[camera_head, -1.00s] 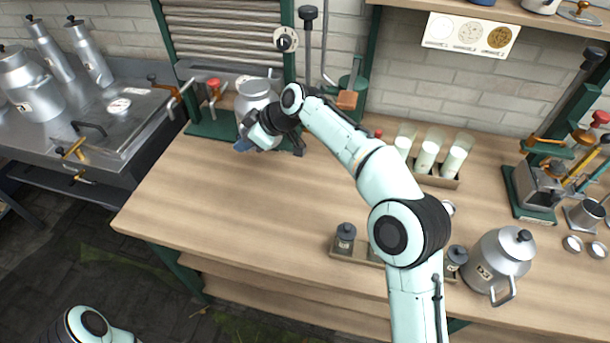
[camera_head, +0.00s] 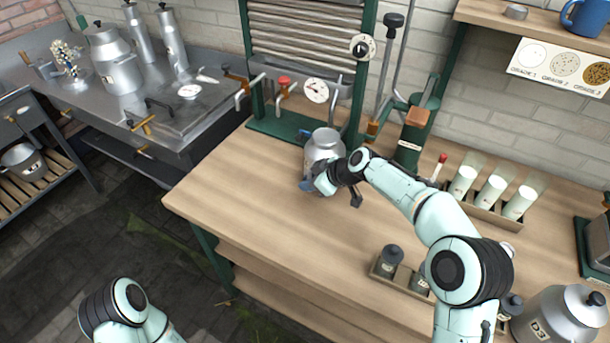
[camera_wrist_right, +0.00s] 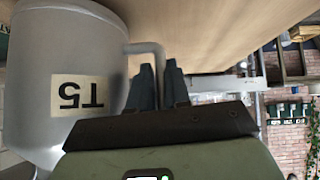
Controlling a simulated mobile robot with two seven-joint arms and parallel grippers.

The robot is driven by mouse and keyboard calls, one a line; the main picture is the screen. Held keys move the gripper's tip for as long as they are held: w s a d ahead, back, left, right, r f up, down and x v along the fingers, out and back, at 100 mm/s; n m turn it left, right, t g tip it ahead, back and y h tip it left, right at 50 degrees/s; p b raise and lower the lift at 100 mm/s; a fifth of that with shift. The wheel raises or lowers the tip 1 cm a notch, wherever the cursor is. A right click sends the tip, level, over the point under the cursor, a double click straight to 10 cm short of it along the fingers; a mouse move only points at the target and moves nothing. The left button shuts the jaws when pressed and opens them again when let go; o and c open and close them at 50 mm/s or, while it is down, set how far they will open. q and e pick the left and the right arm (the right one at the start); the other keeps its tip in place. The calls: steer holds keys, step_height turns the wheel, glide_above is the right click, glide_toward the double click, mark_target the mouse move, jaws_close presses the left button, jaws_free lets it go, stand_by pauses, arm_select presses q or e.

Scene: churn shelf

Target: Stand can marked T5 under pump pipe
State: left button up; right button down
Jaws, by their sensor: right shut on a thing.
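The grey metal can marked T5 (camera_head: 323,147) is at the back of the wooden bench, in front of the green-framed rig. Its T5 label shows upside down on the can in the right wrist view (camera_wrist_right: 60,100). My right gripper (camera_head: 308,185) is at the can's near side; in the wrist view its dark fingers (camera_wrist_right: 158,88) are shut on the can's bent handle (camera_wrist_right: 145,48). I cannot tell whether the can's bottom touches the bench. A grey pipe (camera_head: 408,55) rises behind a black-knobbed lever; its outlet is not clear. My left gripper is out of view.
The rig's green base (camera_head: 285,127), red-knobbed tap (camera_head: 284,82) and gauge (camera_head: 316,90) are behind the can. A green cylinder with a wooden block (camera_head: 410,140) stands to its right. White cylinders in a rack (camera_head: 490,190) stand further right. The bench front-left (camera_head: 225,190) is clear.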

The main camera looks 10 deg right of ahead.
steer(key=s+d, duration=0.1)
steer(key=d, duration=0.1)
steer(key=s+d, duration=0.1)
steer(key=d, duration=0.1)
steer(key=s+d, duration=0.2)
steer(key=shift+s+d+r, duration=0.1)
steer(key=shift+d+r, duration=0.15)
steer(key=shift+r, duration=0.1)
steer(key=shift+s+d+f+b, duration=0.15)
steer(key=shift+s+d+f, duration=0.1)
steer(key=shift+s+d, duration=0.5)
steer(key=shift+s+d+f+b, duration=0.2)
steer(key=shift+s+d, duration=0.25)
steer(key=shift+d, duration=0.45)
steer(key=shift+w+f, duration=0.1)
steer(key=shift+f, duration=0.1)
steer(key=shift+f, duration=0.15)
steer(key=c, duration=1.1)
jaws_free()
steer(key=shift+f, duration=0.2)
